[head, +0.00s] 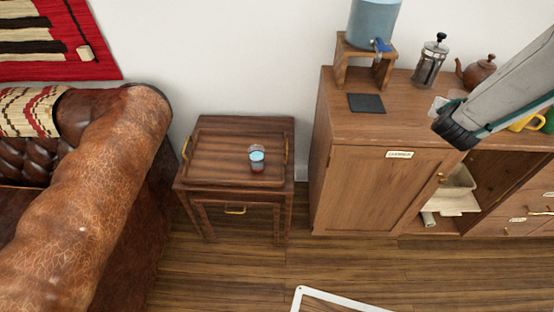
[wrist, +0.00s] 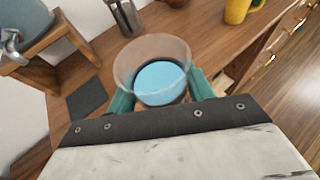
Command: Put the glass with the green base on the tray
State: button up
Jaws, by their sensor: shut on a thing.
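My gripper (wrist: 160,96) is shut on a clear glass (wrist: 152,58) holding blue liquid, with a teal finger on each side of it. The glass's base is hidden, so I cannot tell its colour. In the head view my arm's dark wrist hangs over the cabinet top and hides most of the gripper and held glass. The wooden tray (head: 215,151) with brass handles lies on a small side table at the centre left. Another glass (head: 257,158) with blue liquid and a red base stands upright on the tray, right of its middle.
The wooden cabinet (head: 362,185) stands right of the side table (head: 190,190). On it are a dispenser (head: 374,20) on a stand, a dark mat (head: 366,103), a French press (head: 430,62), a teapot (head: 478,70) and a yellow mug (head: 524,123). A leather sofa (head: 85,210) is at left.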

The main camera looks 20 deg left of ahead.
aim_at(214, 164)
jog(key=u, duration=3.15)
jog(key=k, duration=1.2)
jog(key=z, duration=1.55)
jog(key=i, duration=1.65)
